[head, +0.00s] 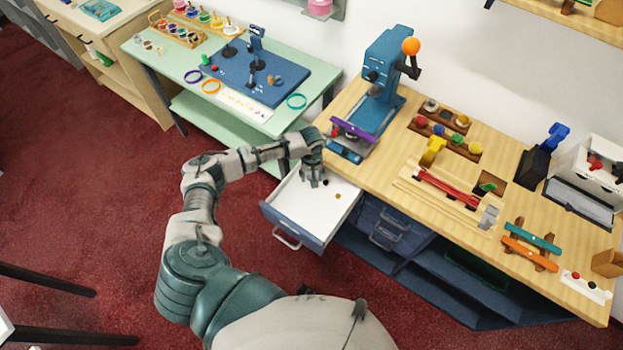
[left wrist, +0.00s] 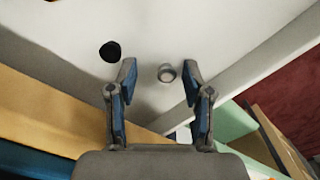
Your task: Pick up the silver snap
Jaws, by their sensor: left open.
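The silver snap (left wrist: 167,73) is a small round grey ring-like piece on the white floor of the open drawer (head: 294,205). In the left wrist view it lies between the fingertips of my left gripper (left wrist: 159,80), a little closer to the right finger, with gaps on both sides. In the head view my left gripper (head: 313,180) points down into the back of the drawer, open, and I cannot make out the silver snap there. My right gripper is not in view.
A black snap (left wrist: 110,51) lies just left of the left finger. A gold-coloured snap (head: 338,196) lies further right in the drawer. The drawer walls and the wooden counter (head: 380,175) are close to the gripper. A blue press (head: 383,75) stands above on the counter.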

